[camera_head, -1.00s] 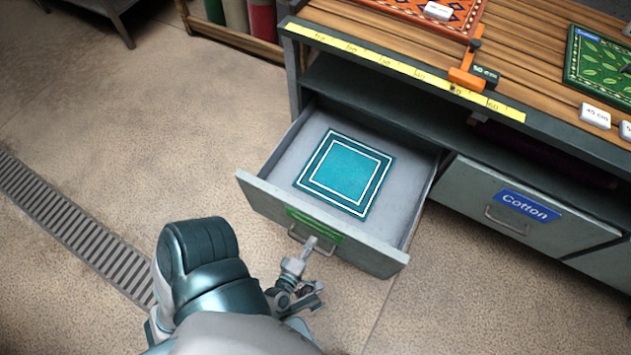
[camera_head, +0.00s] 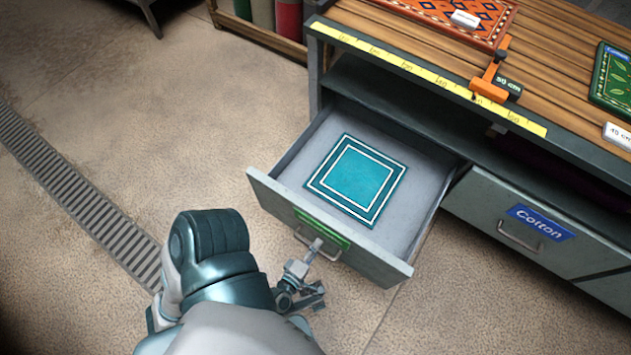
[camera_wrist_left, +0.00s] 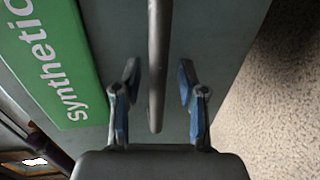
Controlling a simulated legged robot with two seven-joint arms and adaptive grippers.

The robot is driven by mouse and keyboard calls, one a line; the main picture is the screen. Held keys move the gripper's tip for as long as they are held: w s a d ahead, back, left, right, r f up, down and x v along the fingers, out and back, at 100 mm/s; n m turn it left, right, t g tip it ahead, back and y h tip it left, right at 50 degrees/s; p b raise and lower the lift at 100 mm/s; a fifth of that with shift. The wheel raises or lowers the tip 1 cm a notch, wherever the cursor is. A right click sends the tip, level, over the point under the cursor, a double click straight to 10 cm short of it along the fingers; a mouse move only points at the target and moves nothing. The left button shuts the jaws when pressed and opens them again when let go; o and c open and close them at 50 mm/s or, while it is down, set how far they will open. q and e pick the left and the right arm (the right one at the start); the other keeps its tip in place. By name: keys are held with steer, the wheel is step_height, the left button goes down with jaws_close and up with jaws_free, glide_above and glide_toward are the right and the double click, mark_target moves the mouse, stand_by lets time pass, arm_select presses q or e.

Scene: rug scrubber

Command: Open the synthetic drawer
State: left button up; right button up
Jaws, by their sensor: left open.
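The synthetic drawer (camera_head: 262,190) is pulled out from the grey bench, with its inside in view. A teal square rug sample (camera_head: 357,178) with a white-lined border lies in it. Its front has a green label (camera_head: 322,229), which reads "synthetic" in the left wrist view (camera_wrist_left: 50,62). My left gripper (camera_head: 312,256) is at the drawer front by the handle. In the left wrist view the handle bar (camera_wrist_left: 157,70) lies between the two open blue-padded fingers (camera_wrist_left: 157,100), with a gap on each side. My right gripper is not in view.
The closed Cotton drawer (camera_head: 515,222) is to the right. The slatted bench top (camera_head: 560,60) carries an orange rug, a green rug and a yellow ruler (camera_head: 430,75). A floor drain grate (camera_head: 75,195) runs at left. Bare floor lies in front.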

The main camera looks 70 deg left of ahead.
arm_select(q)
steer(key=v, duration=0.7)
steer(key=shift+s, duration=0.2)
steer(key=shift+d+f, duration=0.1)
